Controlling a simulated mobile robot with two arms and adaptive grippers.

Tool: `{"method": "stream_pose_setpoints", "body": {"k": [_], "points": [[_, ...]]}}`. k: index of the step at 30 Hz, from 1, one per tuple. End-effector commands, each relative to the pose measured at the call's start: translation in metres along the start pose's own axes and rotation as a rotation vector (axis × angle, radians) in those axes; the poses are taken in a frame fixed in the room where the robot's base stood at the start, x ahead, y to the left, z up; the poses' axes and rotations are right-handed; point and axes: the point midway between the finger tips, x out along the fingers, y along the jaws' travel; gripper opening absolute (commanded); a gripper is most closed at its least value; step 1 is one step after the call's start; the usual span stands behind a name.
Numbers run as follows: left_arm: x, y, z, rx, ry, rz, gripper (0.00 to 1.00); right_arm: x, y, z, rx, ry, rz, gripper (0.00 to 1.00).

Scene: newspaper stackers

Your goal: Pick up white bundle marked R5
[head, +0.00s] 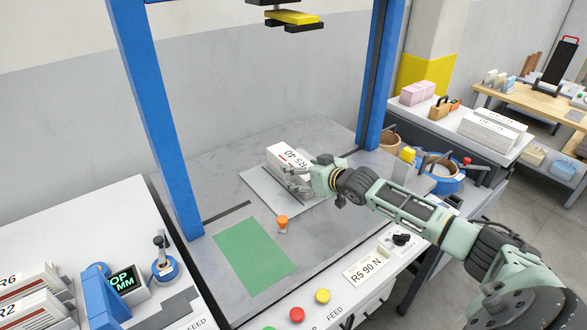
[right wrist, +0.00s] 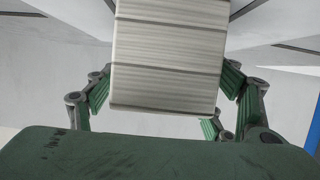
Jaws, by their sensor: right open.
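The white bundle marked R5 (head: 279,161), with "R5 40" on its top, lies on a light grey plate (head: 257,184) under the blue frame. My right gripper (head: 294,181) is at the bundle's near right end, with its jaws open. In the right wrist view the bundle (right wrist: 168,60) shows its layered page edges between the green fingers (right wrist: 165,98). Gaps show between the lower finger parts and the bundle; whether the fingertips touch it is unclear. My left gripper is not in view.
Blue posts (head: 155,115) flank the grey bench, with a yellow and black press head (head: 290,17) above. An orange-topped piece (head: 282,222) stands near the gripper, beside a green mat (head: 253,255). Bundles marked R6 (head: 25,283) and R2 (head: 35,308) lie at left.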

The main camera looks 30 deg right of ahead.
Motion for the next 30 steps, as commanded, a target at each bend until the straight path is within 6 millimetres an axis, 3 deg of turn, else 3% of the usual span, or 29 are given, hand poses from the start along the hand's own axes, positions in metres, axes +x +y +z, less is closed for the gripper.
{"method": "stream_pose_setpoints", "body": {"k": [6, 14, 30], "points": [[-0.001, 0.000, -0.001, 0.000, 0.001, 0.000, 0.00, 0.022, 0.000, -0.001, 0.000, 0.000, 0.000, 0.75], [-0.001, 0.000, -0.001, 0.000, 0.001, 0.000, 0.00, 0.023, 0.000, 0.000, -0.001, 0.000, 0.000, 0.75], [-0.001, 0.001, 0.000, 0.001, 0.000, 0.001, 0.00, 0.023, 0.000, 0.001, 0.001, -0.001, -0.001, 0.29]]}}
